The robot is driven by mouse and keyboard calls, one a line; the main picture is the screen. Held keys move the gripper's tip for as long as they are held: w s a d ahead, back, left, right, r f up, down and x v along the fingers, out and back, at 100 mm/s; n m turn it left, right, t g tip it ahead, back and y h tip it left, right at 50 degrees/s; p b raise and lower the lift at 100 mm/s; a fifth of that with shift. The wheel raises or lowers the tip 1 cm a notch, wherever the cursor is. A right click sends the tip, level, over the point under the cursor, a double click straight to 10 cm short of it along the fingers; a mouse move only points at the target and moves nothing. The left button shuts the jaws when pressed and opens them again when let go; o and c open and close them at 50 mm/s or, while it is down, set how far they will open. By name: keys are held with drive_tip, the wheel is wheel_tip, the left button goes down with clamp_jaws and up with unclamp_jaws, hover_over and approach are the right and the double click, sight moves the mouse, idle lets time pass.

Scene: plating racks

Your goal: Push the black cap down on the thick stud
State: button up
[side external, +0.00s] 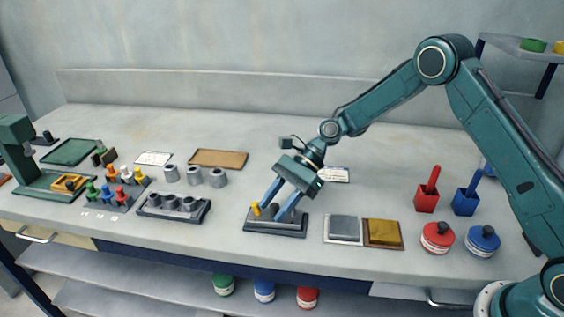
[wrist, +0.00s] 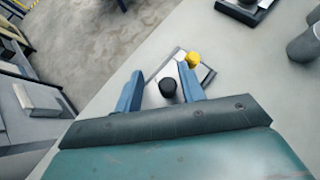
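A dark rack (side external: 275,231) stands near the front of the bench, under my gripper (side external: 270,209). In the wrist view, the black cap (wrist: 168,85) shows between the two blue fingers of my gripper (wrist: 160,69), closer to the right finger. The fingers are apart, with a gap beside the cap, so my gripper is open. Whether the cap sits fully down on the thick stud cannot be told, as the stud beneath it is hidden. A yellow cap (side external: 256,209) stands on the left end of the rack; it also shows just beyond the right fingertip in the wrist view (wrist: 193,59).
A grey pad (side external: 345,229) and a brown-yellow pad (side external: 383,233) lie right of the rack. A dark rack with grey cylinders (side external: 174,208) stands to the left. Red and blue pots (side external: 437,238) are at the right. The bench behind the rack is mostly clear.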

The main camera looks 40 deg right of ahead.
sight(276, 207)
drive_tip(key=shift+w+r, duration=0.15)
drive_tip(key=shift+r, duration=0.55)
drive_tip(key=shift+a+m+t, duration=0.1)
drive_tip(key=shift+m+t, duration=0.3)
drive_tip(key=shift+f, duration=0.85)
drive_tip(key=shift+m+t, duration=0.3)
drive_tip(key=r, duration=0.8)
drive_tip(key=shift+s+r, duration=0.1)
drive_tip(key=shift+s, duration=0.1)
drive_tip(key=w+d+r+m+t+h, duration=0.1)
drive_tip(key=w+d+r+m+t, duration=0.4)
drive_tip(key=w+d+r, duration=0.3)
drive_tip(key=shift+r+m+t+h, duration=0.3)
drive_tip(key=shift+r+m+h, duration=0.15)
drive_tip(key=shift+m, duration=0.25)
drive_tip(key=shift+w+d, duration=0.1)
drive_tip(key=shift+r, duration=0.1)
